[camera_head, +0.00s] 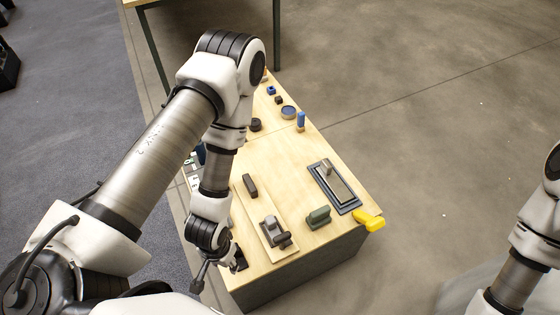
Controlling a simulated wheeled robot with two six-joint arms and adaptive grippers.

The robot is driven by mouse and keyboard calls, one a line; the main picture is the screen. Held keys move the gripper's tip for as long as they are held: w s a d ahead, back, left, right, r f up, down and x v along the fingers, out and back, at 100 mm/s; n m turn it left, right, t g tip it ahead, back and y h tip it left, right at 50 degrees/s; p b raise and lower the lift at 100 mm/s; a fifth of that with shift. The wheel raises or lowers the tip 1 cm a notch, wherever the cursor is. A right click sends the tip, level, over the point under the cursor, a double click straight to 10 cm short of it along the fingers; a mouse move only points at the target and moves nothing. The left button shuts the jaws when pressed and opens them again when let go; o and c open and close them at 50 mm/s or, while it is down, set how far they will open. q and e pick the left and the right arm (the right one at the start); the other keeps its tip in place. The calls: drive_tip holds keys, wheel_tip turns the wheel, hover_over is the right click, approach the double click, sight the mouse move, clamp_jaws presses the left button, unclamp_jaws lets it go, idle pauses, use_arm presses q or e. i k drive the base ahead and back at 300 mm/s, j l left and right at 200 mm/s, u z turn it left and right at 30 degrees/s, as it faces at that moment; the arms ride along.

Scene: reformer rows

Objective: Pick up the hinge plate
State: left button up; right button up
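No part is clearly recognisable as the hinge plate from here. A dark grey metal piece with a raised, rounded part (275,232) lies on a pale wooden board (251,208) near the table's front, and may be it. My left gripper (219,274) hangs at the table's left front edge, left of that board and apart from the grey piece. Its fingers look spread, with nothing visible between them. My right arm shows at the right edge, off the table; its gripper is outside the picture.
A dark framed tray (351,205) holds a grey handled plate.

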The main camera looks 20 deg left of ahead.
sight(340, 190)
drive_tip(key=u, duration=0.25)
drive_tip(key=i+l+z, duration=0.15)
drive_tip(key=i+l, duration=0.65)
